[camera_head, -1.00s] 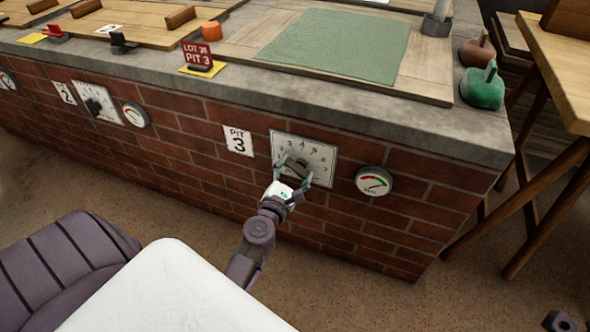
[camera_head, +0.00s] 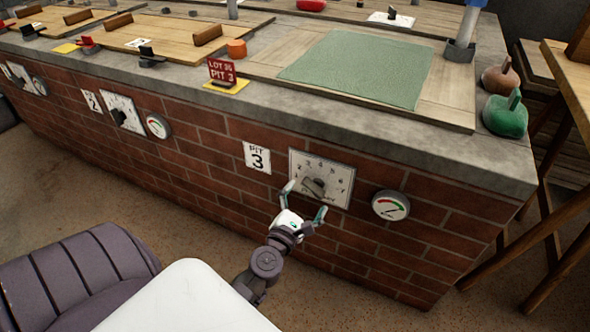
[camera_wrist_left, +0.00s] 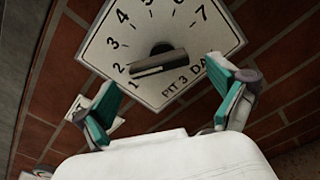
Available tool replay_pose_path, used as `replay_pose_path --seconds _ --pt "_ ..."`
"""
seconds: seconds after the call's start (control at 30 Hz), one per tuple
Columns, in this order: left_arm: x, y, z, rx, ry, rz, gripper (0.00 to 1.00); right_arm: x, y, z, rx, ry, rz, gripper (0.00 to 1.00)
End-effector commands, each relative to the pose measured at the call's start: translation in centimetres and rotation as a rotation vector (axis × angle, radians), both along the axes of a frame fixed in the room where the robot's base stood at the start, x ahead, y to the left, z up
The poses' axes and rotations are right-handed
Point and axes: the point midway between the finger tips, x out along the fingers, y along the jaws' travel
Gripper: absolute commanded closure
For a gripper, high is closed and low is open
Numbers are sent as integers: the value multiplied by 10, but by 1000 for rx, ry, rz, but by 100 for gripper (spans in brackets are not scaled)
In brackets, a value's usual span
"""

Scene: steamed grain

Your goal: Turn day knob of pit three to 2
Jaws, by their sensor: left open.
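The pit three dial plate (camera_head: 338,190) is pale, with numbers and a grey bar-shaped knob (camera_head: 313,187), on the brick wall beside the PIT 3 sign (camera_head: 257,158). In the left wrist view, the plate (camera_wrist_left: 150,25) shows numbers 1 to 7 and "PIT 3 DA", the rest cut off. The knob (camera_wrist_left: 160,63) lies nearly level, its left end near the 2, a little toward the 1. My left gripper (camera_head: 304,200) is open in front of the knob, with teal fingers apart (camera_wrist_left: 161,82) and nothing between them. My right gripper is not in view.
A round gauge (camera_head: 390,205) is on the wall right of the dial. The stone counter edge (camera_head: 330,138) runs above. A red LOT sign (camera_head: 222,72), a green cloth (camera_head: 360,65) and a green object (camera_head: 506,115) are on top. A wooden table (camera_head: 565,100) stands at right.

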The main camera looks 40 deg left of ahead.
Motion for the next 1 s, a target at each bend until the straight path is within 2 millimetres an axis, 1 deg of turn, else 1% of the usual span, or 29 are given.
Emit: replay_pose_path --seconds 0.03,0.2,0.3,0.4,0.5,0.6,1.0 --pt "-14 -3 -2 1 6 -1 4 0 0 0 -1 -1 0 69" --pt "-50 -12 -2 0 6 -1 4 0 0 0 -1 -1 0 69" --pt "-66 -16 -1 -2 3 0 4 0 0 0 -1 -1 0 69" --pt "-77 -18 -1 -2 3 1 4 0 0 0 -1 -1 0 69" --pt "-84 -20 -1 -3 2 2 4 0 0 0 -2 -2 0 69" --pt "-86 -21 0 -3 0 2 4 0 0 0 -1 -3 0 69" --pt "-86 -20 -1 -3 0 2 4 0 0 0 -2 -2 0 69"
